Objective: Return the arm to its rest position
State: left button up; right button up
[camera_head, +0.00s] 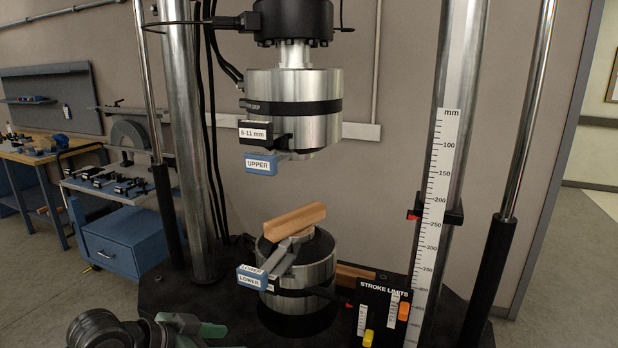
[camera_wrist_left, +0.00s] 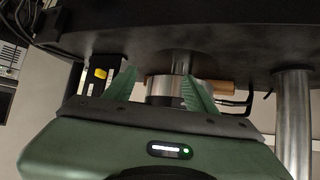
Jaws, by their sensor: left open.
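My left arm comes in at the bottom left of the head view, with its green-fingered left gripper (camera_head: 200,328) low in front of the testing machine and partly cut off by the lower edge. In the left wrist view the two green fingers (camera_wrist_left: 158,78) are spread apart with nothing held between them. The metal lower grip (camera_wrist_left: 163,88) shows beyond the fingers, apart from them. My right gripper is in neither view.
The lower grip (camera_head: 310,272) carries a brown bar (camera_head: 293,222). The upper grip (camera_head: 293,90) hangs above, clear of it. Columns (camera_head: 185,150) and a scale (camera_head: 432,210) flank them. A stroke limits panel (camera_head: 384,290) stands right; a blue cabinet (camera_head: 133,240) stands left.

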pick_arm(q)
jog(key=s+d+f+n+y, duration=0.1)
jog(key=s+d+f+y, duration=0.1)
jog(key=s+f, duration=0.6)
jog(key=s+a+f+n+g+y, duration=0.25)
jog(key=s+f, duration=0.35)
jog(key=s, duration=0.4)
jog(key=s+a+f+n+g+y, duration=0.1)
jog(key=s+a+f+n+y, duration=0.3)
jog(key=s, duration=0.5)
notch_tip(320, 180, down, 28)
jog(key=s+g+h, duration=0.1)
jog(key=s+g, duration=0.1)
jog(key=s+a+f+m+b, duration=0.1)
jog(key=s+a+f, duration=0.2)
jog(key=s+f, duration=1.4)
jog(key=shift+g, duration=0.45)
